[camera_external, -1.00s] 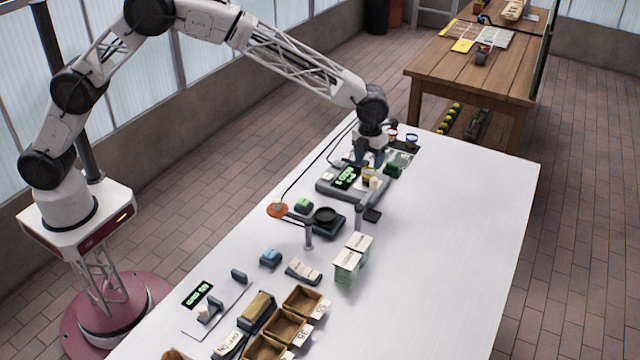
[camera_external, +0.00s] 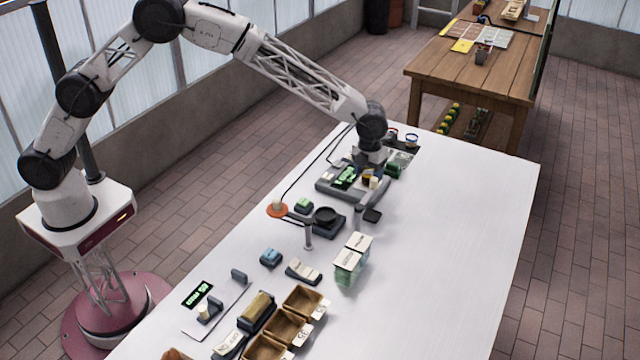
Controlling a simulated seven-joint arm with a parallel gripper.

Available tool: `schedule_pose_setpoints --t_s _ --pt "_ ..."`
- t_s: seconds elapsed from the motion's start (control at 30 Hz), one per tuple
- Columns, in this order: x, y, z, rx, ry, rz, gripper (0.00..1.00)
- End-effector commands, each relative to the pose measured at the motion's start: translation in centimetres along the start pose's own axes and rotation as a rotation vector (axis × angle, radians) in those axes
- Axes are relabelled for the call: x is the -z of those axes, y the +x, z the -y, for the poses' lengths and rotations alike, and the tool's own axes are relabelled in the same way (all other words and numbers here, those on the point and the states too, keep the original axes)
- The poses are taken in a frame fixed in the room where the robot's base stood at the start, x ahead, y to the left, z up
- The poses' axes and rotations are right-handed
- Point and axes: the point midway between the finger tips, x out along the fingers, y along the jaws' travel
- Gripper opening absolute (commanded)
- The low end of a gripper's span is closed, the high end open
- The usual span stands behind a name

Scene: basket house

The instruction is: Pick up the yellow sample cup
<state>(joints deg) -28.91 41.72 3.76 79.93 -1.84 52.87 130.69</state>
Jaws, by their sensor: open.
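The yellow sample cup (camera_external: 367,181) stands on the grey device with the green display (camera_external: 345,177) at the far part of the white table. It is small here and mostly hidden behind my gripper. My gripper (camera_external: 369,168) points down, low over the device and right at the cup. Its fingers are open, but I cannot tell whether they are around the cup or just above it. A small pale object (camera_external: 374,183) stands beside the cup. A blue-rimmed cup (camera_external: 411,141) and a red-rimmed cup (camera_external: 392,134) stand behind my gripper.
A dark green block (camera_external: 394,170) sits just right of my gripper. Wooden trays (camera_external: 302,300) line the near end. The table's right side is clear.

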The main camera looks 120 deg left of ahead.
Motion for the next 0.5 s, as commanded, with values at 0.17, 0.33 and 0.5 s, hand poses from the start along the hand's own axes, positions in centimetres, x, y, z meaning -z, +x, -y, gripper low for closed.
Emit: schedule_pose_setpoints --t_s 0.17,0.33,0.5 --pt "0.0 1.6 0.0 0.001 0.0 0.001 0.6" --pt "0.0 2.0 0.0 0.001 0.0 0.001 0.6" --pt "0.0 2.0 0.0 0.001 0.0 0.001 0.6"
